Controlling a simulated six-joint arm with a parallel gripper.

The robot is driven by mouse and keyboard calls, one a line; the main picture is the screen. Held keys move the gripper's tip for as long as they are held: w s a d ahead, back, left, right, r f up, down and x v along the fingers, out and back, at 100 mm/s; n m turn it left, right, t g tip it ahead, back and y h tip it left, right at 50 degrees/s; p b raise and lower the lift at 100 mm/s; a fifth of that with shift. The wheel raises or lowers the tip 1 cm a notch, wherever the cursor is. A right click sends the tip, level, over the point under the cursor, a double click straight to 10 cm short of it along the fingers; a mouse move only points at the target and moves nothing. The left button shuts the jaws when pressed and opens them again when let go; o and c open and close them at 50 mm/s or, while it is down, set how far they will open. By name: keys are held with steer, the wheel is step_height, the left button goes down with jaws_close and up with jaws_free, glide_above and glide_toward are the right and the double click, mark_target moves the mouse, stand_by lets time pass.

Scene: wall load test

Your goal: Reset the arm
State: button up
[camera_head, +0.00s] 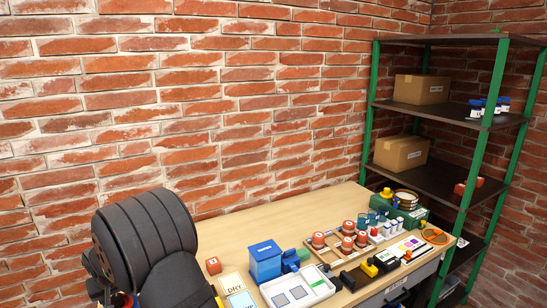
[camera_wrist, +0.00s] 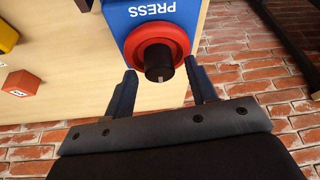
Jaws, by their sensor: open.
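My gripper (camera_wrist: 160,68) is open in the wrist view, with one dark blue finger on each side of a black round knob. The knob (camera_wrist: 159,62) stands out from a red ring (camera_wrist: 183,38) on a blue box marked PRESS (camera_wrist: 130,30). I see gaps between the knob and both fingers, and nothing is held. In the head view my dark arm fills the lower left, and I cannot make out the fingertips there.
A red block (camera_head: 213,265) and cards (camera_head: 233,283) lie on the wooden table (camera_head: 225,230) beside my arm. A white tray (camera_head: 298,290), red-topped jars (camera_head: 347,243) and tools crowd the right. A shelf rack (camera_head: 440,115) with cardboard boxes (camera_head: 400,153) stands at the right. The table's back left is clear.

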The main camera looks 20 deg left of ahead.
steer(key=shift+r, duration=0.2)
steer(key=v, duration=1)
steer(key=shift+s+r, duration=0.2)
steer(key=shift+r, duration=0.05)
